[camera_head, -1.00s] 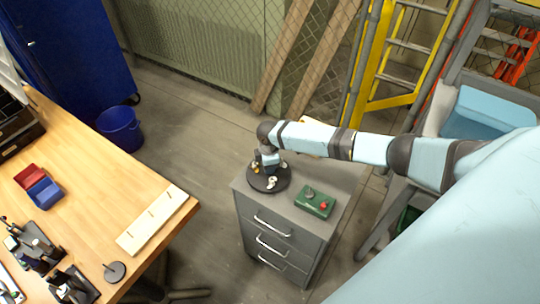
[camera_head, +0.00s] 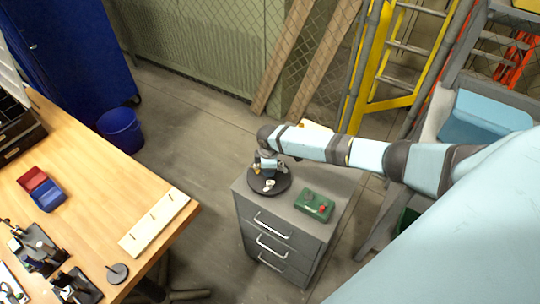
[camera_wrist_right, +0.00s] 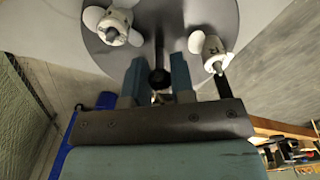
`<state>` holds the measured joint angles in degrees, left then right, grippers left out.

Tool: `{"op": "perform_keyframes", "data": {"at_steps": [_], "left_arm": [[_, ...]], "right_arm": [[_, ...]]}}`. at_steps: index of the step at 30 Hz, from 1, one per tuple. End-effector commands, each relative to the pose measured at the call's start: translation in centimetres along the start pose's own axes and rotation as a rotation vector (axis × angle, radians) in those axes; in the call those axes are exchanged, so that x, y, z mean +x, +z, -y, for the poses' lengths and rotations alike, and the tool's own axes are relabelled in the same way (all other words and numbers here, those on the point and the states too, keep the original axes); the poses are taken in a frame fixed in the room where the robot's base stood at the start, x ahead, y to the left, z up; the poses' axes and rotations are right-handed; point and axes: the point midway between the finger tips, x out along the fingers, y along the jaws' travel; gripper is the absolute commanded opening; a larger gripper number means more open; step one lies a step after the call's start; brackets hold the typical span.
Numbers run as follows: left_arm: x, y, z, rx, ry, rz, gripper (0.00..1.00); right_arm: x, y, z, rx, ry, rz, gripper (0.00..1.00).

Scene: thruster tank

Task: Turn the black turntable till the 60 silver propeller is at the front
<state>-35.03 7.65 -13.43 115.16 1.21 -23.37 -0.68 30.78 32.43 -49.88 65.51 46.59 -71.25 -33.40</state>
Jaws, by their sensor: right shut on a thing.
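The black turntable (camera_head: 281,185) lies on top of a grey drawer cabinet. It also shows in the right wrist view (camera_wrist_right: 185,25) as a round dark disc. A white propeller piece (camera_head: 269,185) sits on its front part. In the right wrist view one propeller piece (camera_wrist_right: 113,26) stands at the left and another (camera_wrist_right: 208,50) at the right. I cannot read any number on them or tell which is silver. My right gripper (camera_head: 265,172) is over the turntable, shut on a small dark knob (camera_wrist_right: 159,79) between its fingers. My left gripper does not show.
The grey cabinet (camera_head: 275,226) also carries a green control box (camera_head: 314,205) right of the turntable. A wooden workbench (camera_head: 95,190) with small bins and a slotted board (camera_head: 154,220) is at the left. Bare floor lies between bench and cabinet.

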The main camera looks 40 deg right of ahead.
Motion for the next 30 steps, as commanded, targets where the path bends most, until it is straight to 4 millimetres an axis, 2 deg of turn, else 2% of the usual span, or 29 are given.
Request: {"op": "perform_keyframes", "data": {"at_steps": [18, 30], "left_arm": [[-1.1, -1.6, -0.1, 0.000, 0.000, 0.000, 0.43], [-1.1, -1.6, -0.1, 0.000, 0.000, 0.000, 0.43]], "right_arm": [[-0.1, 0.0, 0.0, 0.203, -0.001, 0.000, 0.02], [-0.1, 0.0, 0.0, 0.220, -0.001, 0.000, 0.02]]}}
